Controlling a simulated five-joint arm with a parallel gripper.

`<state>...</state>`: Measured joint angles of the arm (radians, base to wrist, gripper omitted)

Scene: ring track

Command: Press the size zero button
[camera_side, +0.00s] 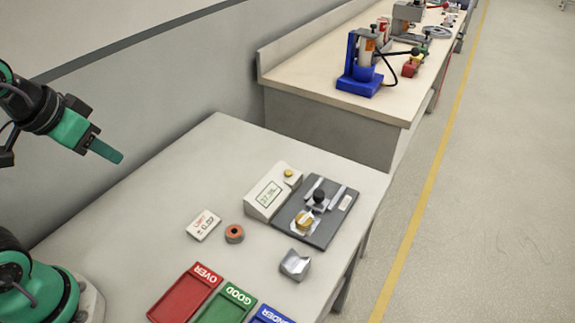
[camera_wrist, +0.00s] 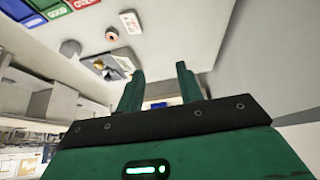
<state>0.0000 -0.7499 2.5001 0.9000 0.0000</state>
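A white display unit (camera_side: 266,196) with a small screen stands on the near table, with a round yellow button (camera_side: 289,173) on its top face. It is joined to a dark plate (camera_side: 322,231) that bears a black knob (camera_side: 318,195) and a brass-coloured piece (camera_side: 304,220). My gripper (camera_side: 118,158) is high at the left in the side view, well away from the unit. In the wrist view its two green fingers (camera_wrist: 160,69) stand apart with nothing between them. The plate also shows there, tilted (camera_wrist: 115,66); the button cannot be made out.
A white card (camera_side: 203,224), an orange-centred ring (camera_side: 234,233) and a grey metal block (camera_side: 294,264) lie near the unit. Red (camera_side: 167,301), green (camera_side: 209,312) and blue (camera_side: 262,319) trays line the front. The table's left back is clear. A second bench holds a blue press (camera_side: 362,75).

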